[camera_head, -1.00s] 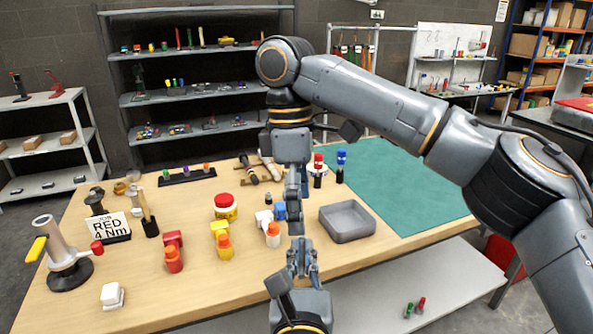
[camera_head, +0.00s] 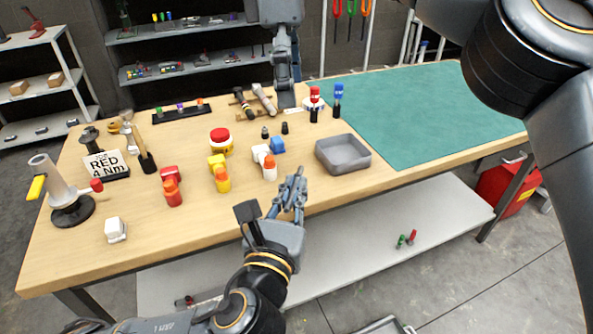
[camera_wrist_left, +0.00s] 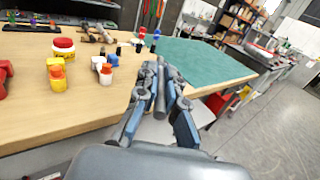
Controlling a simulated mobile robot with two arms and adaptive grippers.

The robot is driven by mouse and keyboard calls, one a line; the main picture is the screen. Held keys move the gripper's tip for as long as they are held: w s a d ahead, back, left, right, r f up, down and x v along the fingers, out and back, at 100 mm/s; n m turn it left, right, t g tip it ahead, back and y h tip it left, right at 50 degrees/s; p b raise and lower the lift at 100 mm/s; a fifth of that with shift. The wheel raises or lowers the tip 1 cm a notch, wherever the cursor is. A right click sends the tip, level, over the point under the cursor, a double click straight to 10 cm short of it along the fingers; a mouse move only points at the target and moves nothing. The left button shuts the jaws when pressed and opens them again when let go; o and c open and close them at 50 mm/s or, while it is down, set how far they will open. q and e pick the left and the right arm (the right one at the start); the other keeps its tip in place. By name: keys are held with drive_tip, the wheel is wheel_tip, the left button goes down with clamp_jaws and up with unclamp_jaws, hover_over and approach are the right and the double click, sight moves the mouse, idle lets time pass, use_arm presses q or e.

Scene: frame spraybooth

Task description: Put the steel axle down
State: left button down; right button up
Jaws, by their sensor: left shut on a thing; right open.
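My left gripper (camera_head: 294,184) is at the table's front edge in the head view, in front of the grey tray. It is shut on the steel axle, a short grey rod (camera_wrist_left: 160,92) standing between the fingers in the left wrist view. In the head view the axle is hard to tell from the grey fingers. My right gripper (camera_head: 286,98) points down over the back part of the table, near two rod-like pieces (camera_head: 263,98). It is open; nothing is seen held in it.
The grey tray (camera_head: 318,158) and green mat (camera_head: 420,120) lie to the right. A red (camera_head: 172,188), a yellow (camera_head: 220,174) and a white-and-orange item (camera_head: 268,165) stand left of my left gripper. Small dark pieces (camera_head: 284,128) stand behind. A lower shelf (camera_head: 350,240) runs below.

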drive_tip(key=n, duration=0.9)
approach(295, 187)
drive_tip(key=shift+d+f+t, duration=0.3)
drive_tip(key=shift+f+t, duration=0.1)
drive_tip(key=shift+f, duration=0.1)
drive_tip(key=s+f+n+t+y, duration=0.25)
drive_tip(key=s+n, duration=0.25)
drive_tip(key=n, duration=0.5)
use_arm(q)
drive_tip(key=s+a+f+m+g+h, duration=0.1)
drive_tip(key=a+f+m+g+h, duration=0.1)
drive_tip(key=f+m+g+h, duration=0.2)
drive_tip(key=s+a+f+m+g+h, duration=0.1)
drive_tip(key=f+m+g+h, duration=0.3)
drive_tip(key=m+g+h, duration=0.6)
drive_tip(key=shift+s+a+f+m+g, duration=0.3)
drive_tip(key=shift+a+g, duration=0.35)
drive_tip(key=shift+g, duration=0.55)
use_arm(e)
wheel_tip(295, 187, down, 12)
drive_tip(key=a, duration=0.1)
drive_tip(key=shift+w+f, duration=0.2)
drive_tip(key=shift+w, duration=0.05)
drive_tip(key=shift+g, duration=0.25)
